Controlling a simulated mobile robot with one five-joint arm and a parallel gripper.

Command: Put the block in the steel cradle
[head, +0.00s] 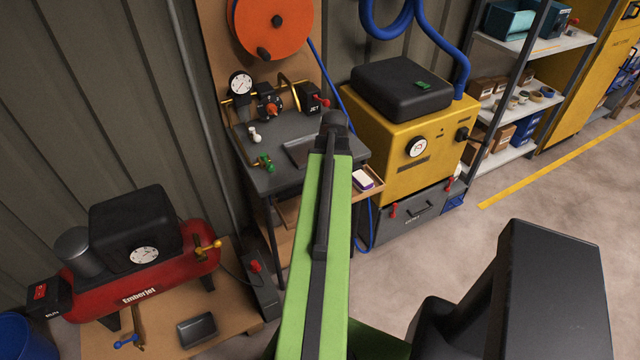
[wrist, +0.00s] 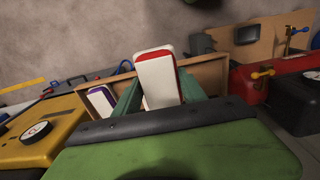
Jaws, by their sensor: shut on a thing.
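A white block with a red edge (wrist: 157,78) is held upright between the two teal fingers of my gripper (wrist: 160,84) in the wrist view. The head view does not show the held block or the fingers; my green arm covers that spot. A dark steel cradle (head: 197,330) lies on the low wooden bench at the lower left. It also shows in the wrist view (wrist: 247,34). A similar grey steel tray (head: 299,152) lies on the grey workbench; my arm is just to its right. I cannot tell which of the two is meant.
A second block, white and purple (head: 363,179), lies in a shallow wooden tray (head: 378,183) beside the workbench. A red compressor (head: 150,265) stands behind the low bench's cradle. A yellow machine (head: 385,135) stands right of the workbench.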

